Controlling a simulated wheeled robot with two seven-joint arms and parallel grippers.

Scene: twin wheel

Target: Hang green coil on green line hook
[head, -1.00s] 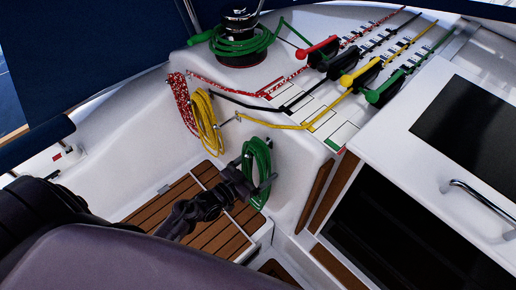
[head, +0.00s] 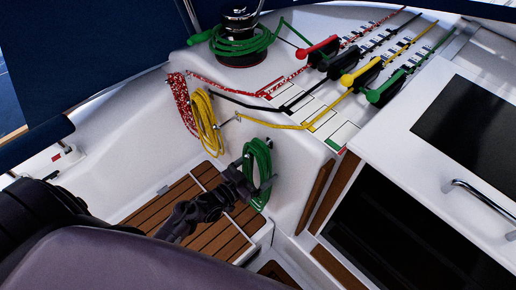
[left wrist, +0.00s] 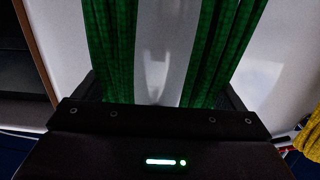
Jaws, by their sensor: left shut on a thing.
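The green coil (head: 259,156) is a looped rope in front of the white cockpit wall, to the right of the yellow coil. My left gripper (head: 260,173) is shut on it, and the loops extend above and below the fingers. In the left wrist view two green rope strands (left wrist: 211,55) rise from the gripper (left wrist: 155,103) with the white wall between them. The green line hook cannot be made out, and I cannot tell whether the coil rests on anything. My right gripper is not in view.
A yellow coil (head: 204,122) and a red-and-white coil (head: 181,100) hang on the wall to the left. Above are a winch (head: 238,34) with green rope and several clutch levers, one green (head: 375,95). A white cabinet (head: 420,130) stands right. Slatted wooden floor (head: 190,190) lies below.

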